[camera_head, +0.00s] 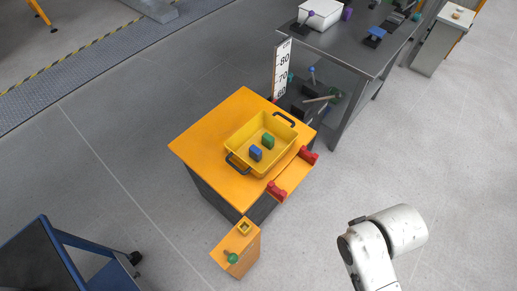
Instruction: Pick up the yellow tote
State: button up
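The yellow tote (277,161) sits on top of an orange cabinet (208,135) near the middle of the view. It is open at the top and has a dark handle at each end. A blue block (255,153) and a green block (268,141) lie inside it. A white and dark part of my arm shows at the lower right, apart from the cabinet. My gripper's fingers do not show.
A grey metal table (350,43) is behind right, with a height scale (282,70). A dark blue cart (45,262) is lower left. Floor at right is clear.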

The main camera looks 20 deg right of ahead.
aim_at(238, 145)
jog(key=i+l+u, duration=0.1)
jog(key=u, duration=0.4)
jog(key=i+l+u, duration=0.15)
jog(key=u, duration=0.3)
jog(key=i+l+u, duration=0.1)
jog(key=l, duration=0.25)
jog(key=i+l+u, duration=0.1)
jog(key=i+l, duration=0.2)
jog(key=i+l+u, duration=0.1)
jog(key=l, duration=0.3)
jog(key=i+l+u, duration=0.1)
jog(key=i+l, duration=0.15)
jog(key=l, duration=0.15)
jog(key=i+l+u, duration=0.1)
jog(key=l, duration=0.3)
jog(key=i, duration=0.1)
